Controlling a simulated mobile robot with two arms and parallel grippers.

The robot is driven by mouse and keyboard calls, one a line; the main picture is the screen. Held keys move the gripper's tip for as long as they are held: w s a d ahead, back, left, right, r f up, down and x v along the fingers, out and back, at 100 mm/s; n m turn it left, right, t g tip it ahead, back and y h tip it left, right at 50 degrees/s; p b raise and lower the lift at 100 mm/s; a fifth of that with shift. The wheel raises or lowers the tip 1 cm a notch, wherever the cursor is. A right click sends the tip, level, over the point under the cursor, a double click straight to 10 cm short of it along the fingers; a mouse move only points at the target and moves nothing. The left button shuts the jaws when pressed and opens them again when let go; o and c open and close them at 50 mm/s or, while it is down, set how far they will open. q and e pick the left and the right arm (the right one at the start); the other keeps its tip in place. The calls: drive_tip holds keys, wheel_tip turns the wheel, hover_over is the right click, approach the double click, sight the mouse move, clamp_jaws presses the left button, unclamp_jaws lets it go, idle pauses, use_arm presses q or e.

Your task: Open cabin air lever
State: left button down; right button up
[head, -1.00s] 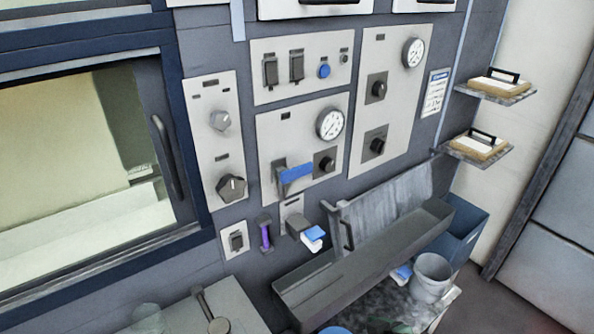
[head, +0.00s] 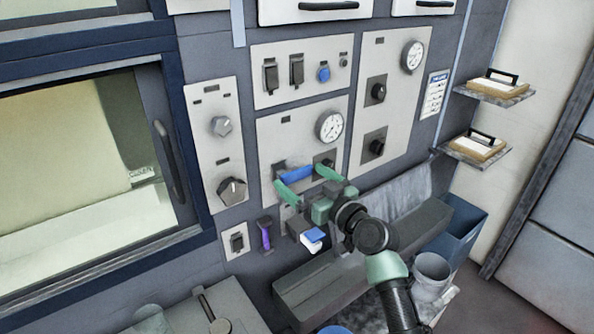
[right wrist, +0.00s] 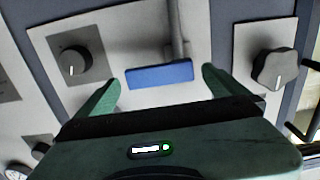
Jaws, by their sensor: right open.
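The blue lever handle (head: 296,173) is on the panel with a gauge (head: 330,126), below that gauge and left of a black knob. My right gripper (head: 299,177) has green fingers, is open, and is in front of the handle. In the right wrist view the blue handle (right wrist: 160,76) lies between the two fingertips (right wrist: 162,80), with a gap on each side, and its grey arm (right wrist: 175,35) shows. I cannot tell how far the fingers reach around it. No printed name for the lever is readable. My left gripper is not in view.
Two knobs (head: 232,190) are on a narrow panel to the left. A purple handle (head: 265,235) and a blue-white block (head: 312,239) are below. A grey trough (head: 310,290) and a bucket (head: 431,271) are lower right. A windowed door (head: 80,180) is at left.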

drive_tip(key=shift+x, duration=1.4)
drive_tip(key=shift+c, duration=0.3)
drive_tip(key=c, duration=2)
